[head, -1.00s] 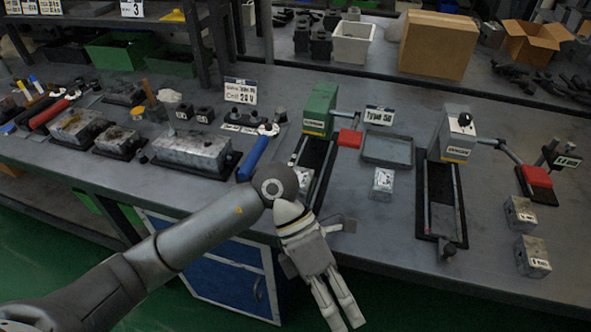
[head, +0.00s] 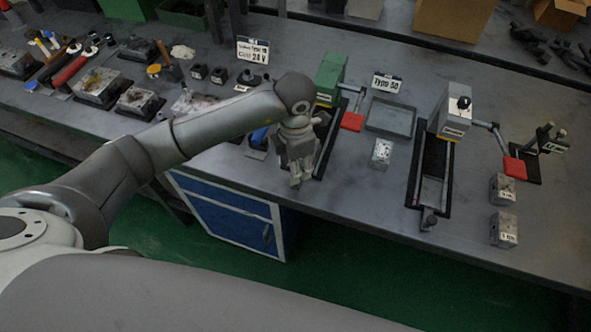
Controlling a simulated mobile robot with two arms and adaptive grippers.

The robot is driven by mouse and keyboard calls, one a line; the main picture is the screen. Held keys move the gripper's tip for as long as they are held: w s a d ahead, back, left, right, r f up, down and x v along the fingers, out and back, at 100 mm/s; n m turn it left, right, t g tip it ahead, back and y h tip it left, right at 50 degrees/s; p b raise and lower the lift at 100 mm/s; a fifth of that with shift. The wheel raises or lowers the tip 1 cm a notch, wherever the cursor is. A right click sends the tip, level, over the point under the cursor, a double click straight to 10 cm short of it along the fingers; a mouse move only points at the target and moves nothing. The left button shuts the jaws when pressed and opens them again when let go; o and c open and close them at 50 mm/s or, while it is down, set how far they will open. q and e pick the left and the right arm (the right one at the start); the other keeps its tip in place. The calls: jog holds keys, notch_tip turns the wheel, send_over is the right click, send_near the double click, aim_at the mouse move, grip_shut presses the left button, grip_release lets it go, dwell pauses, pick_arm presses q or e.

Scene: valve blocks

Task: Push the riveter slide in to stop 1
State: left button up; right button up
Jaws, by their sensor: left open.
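Two bench presses with dark slide tracks stand on the table; their labels are too small to read, so I cannot tell which is the riveter. The green press (head: 329,80) has a red lever pad, and its track (head: 329,143) is partly hidden by my left gripper. The grey press (head: 452,112) has a red pad on its right, a track with a pale slide (head: 432,190), and a knob (head: 429,219) at the near end. My left gripper (head: 296,184) is open, pointing down in front of the green press's track; contact is unclear. My right gripper is not in view.
A metal block (head: 381,153) and a shallow grey tray (head: 389,118) lie between the presses. Two metal blocks (head: 503,190) stand at the right. Soiled fixtures and tools fill the left. The workbench's front edge and a blue cabinet (head: 235,218) lie below the gripper.

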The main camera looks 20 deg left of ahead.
pick_arm(q)
jog(key=shift+f+p, duration=0.35)
jog(key=shift+f, duration=2.05)
grip_shut()
